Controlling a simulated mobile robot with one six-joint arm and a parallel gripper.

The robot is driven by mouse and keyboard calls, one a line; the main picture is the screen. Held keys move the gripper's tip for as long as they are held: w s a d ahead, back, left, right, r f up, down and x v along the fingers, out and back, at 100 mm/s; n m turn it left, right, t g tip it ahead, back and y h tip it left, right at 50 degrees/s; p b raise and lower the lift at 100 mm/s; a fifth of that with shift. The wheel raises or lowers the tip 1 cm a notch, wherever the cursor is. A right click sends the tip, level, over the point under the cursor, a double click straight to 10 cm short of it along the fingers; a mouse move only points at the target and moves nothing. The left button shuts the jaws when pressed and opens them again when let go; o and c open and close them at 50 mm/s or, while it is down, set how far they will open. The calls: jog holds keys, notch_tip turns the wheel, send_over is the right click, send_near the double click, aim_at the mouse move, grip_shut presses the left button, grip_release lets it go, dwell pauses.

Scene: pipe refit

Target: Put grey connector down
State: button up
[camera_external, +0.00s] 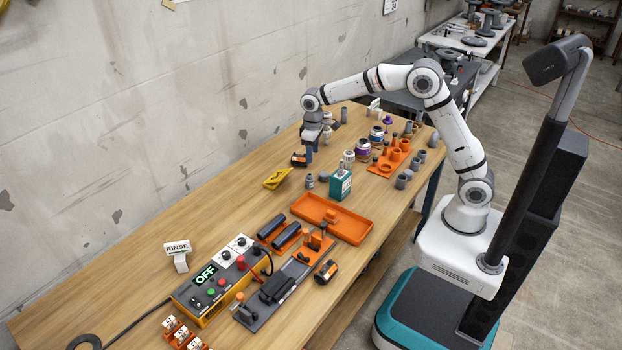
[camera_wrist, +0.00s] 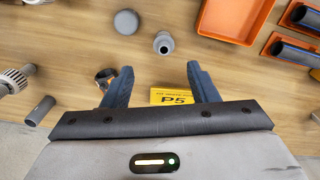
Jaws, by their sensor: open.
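My gripper (camera_external: 309,154) hangs over the far half of the wooden table, near the wall side. Several grey pipe parts stand on the table; I cannot tell which is the grey connector. A short grey cylinder (camera_wrist: 41,110) lies at the left of the wrist view. A round grey cap (camera_wrist: 126,22) and a small grey bottle-shaped piece (camera_wrist: 163,42) are ahead of the fingers. More grey cylinders (camera_external: 401,181) stand by the table's right edge.
A yellow P5 block (camera_wrist: 171,97) lies near the right finger, and an orange-black item (camera_external: 299,159) is beside my gripper. An orange tray (camera_external: 331,218), a green box (camera_external: 340,185) and an orange holder (camera_external: 388,165) stand nearby. Bare table (camera_external: 215,205) lies left of the yellow piece.

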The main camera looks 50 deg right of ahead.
jog(key=s+d+r, duration=0.2)
jog(key=s+d, duration=0.2)
jog(key=s, duration=0.3)
jog(key=s+d+r+m+t, duration=0.1)
jog(key=s+d+r, duration=0.2)
jog(key=s, duration=0.5)
jog(key=s+d+r+m, duration=0.1)
jog(key=s+d+r, duration=0.2)
jog(key=s+d, duration=0.2)
jog(key=shift+s+t, duration=0.4)
jog(key=shift+s, duration=0.75)
jog(key=shift+m+t, duration=0.3)
jog(key=shift+m, duration=0.4)
jog(key=s, duration=0.3)
jog(key=s+d+f, duration=0.1)
jog(key=s, duration=0.2)
jog(key=s+d+f, duration=0.1)
jog(key=s, duration=0.2)
jog(key=shift+s+d+f, duration=0.15)
jog(key=shift+s, duration=0.25)
jog(key=shift+c, duration=1.2)
